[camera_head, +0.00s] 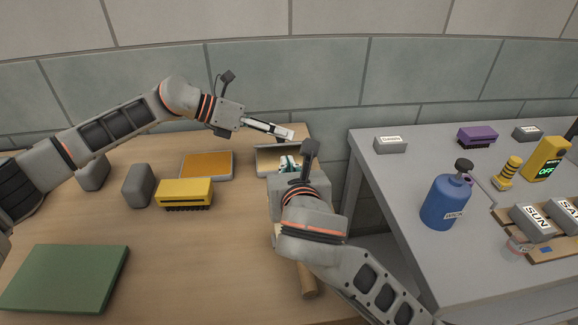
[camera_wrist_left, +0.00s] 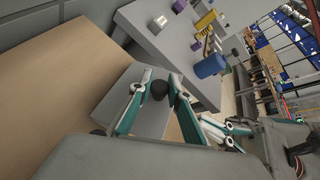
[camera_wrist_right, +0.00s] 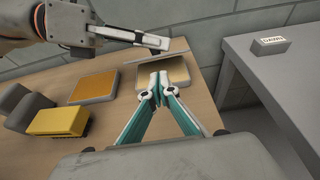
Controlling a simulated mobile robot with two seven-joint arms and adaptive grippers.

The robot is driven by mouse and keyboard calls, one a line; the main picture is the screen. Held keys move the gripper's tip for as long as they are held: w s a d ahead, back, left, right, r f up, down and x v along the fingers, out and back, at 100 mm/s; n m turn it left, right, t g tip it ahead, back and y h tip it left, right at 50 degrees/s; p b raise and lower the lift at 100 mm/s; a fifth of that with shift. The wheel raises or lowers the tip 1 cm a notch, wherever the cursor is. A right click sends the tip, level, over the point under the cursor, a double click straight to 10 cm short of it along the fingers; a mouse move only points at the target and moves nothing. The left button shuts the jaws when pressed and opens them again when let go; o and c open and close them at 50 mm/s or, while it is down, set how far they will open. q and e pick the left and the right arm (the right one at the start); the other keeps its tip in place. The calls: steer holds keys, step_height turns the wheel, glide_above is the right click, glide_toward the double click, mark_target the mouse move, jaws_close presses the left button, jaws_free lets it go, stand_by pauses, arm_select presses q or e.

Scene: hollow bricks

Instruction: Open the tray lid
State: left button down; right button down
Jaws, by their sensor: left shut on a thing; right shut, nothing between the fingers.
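The grey lid (camera_wrist_left: 142,112) fills the middle of the left wrist view, with a dark knob (camera_wrist_left: 158,91) on it. My left gripper (camera_wrist_left: 159,86) is shut on this knob; in the head view it (camera_head: 288,135) is at the tray's back edge. The lid shows as a thin strip (camera_wrist_right: 182,52) in the right wrist view, raised above the tray (camera_wrist_right: 178,84), whose tan inside is visible. My right gripper (camera_wrist_right: 160,84) is shut and empty, in front of or over the tray. In the head view, my right wrist partly hides the tray (camera_head: 264,168).
Left of the tray are an orange-filled tray (camera_head: 207,165), a yellow brush (camera_head: 184,193), grey blocks (camera_head: 138,186) and a green board (camera_head: 66,278). A wooden cylinder (camera_head: 307,281) lies near my right arm. A grey table (camera_head: 400,190) with a blue bottle (camera_head: 444,203) stands right, across a gap.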

arm_select(q)
steer(key=shift+f, duration=0.1)
arm_select(e)
steer(key=shift+x, duration=3.2)
